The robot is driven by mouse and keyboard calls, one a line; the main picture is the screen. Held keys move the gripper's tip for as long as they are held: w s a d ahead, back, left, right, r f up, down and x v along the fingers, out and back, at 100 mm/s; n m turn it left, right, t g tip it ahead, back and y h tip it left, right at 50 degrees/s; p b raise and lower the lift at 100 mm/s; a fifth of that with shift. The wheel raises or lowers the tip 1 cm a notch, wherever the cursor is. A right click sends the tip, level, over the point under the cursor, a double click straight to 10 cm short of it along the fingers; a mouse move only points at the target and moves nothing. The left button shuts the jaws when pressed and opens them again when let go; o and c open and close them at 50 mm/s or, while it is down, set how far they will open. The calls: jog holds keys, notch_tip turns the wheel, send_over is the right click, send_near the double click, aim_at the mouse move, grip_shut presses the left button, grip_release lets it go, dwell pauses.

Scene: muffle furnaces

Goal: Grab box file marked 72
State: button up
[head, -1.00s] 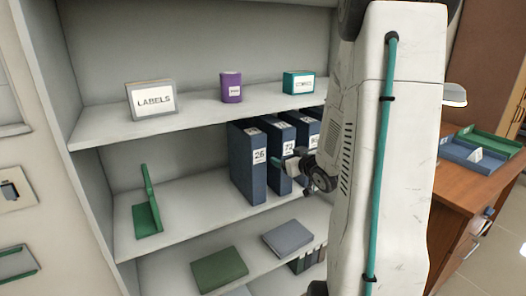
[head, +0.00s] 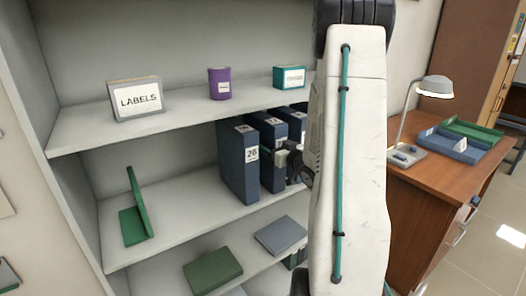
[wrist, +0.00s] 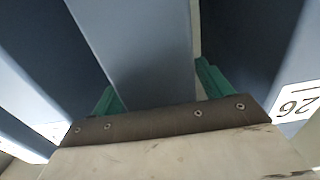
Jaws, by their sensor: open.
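The box file marked 72 (head: 268,128) is dark blue and stands upright on the middle shelf, just right of the box file marked 26 (head: 231,160). Its label is partly hidden and hard to read now. My gripper (head: 280,157) is at its front, partly hidden by my arm. In the wrist view, a blue file (wrist: 140,50) lies between the two green fingers of my gripper (wrist: 158,92), one on each side. The jaws are open around it; whether they touch it I cannot tell. File 26 (wrist: 275,55) shows on the right there, its label upside down.
Another blue file (head: 297,118) stands close on the right, mostly behind my arm. A green bookend (head: 136,210) stands left on the shelf (head: 185,215). The labels box (head: 138,98), a purple tin (head: 219,84) and a teal box (head: 289,77) are above. A desk (head: 440,185) is at right.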

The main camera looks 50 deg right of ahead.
jog(key=shift+w+d, duration=0.15)
jog(key=shift+w, duration=0.55)
jog(key=c, duration=1.3)
jog(key=shift+r, duration=0.1)
